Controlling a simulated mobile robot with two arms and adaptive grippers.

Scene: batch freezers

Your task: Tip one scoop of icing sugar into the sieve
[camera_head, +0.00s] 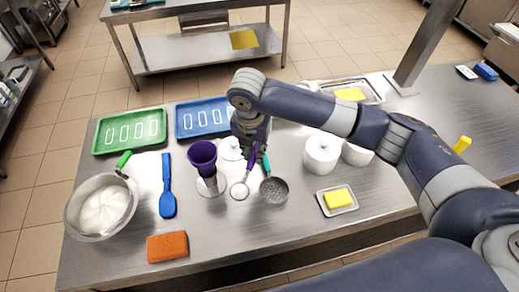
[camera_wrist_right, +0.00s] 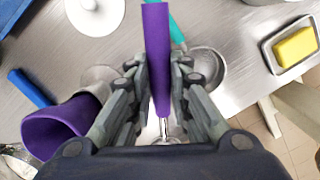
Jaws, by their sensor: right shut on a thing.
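My right gripper (camera_head: 252,148) is shut on the purple handle (camera_wrist_right: 157,60) of a small metal scoop. The scoop's round bowl (camera_head: 239,191) hangs below the gripper and looks whitish inside. It is just left of the sieve (camera_head: 274,190), a round mesh bowl with a teal handle. The sieve and its handle also show in the right wrist view (camera_wrist_right: 207,68), right of the purple handle. In that view the scoop's bowl is mostly hidden by my gripper. A steel bowl (camera_head: 75,222) of white powder stands at the left. My left gripper is not in view.
A purple tapered cup (camera_head: 203,158) stands close left of the scoop. A blue spatula (camera_head: 167,190) and an orange sponge (camera_head: 167,247) lie further left. White tubs (camera_head: 322,157) and a yellow block on a small tray (camera_head: 338,210) are at right. Green and blue trays lie behind.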

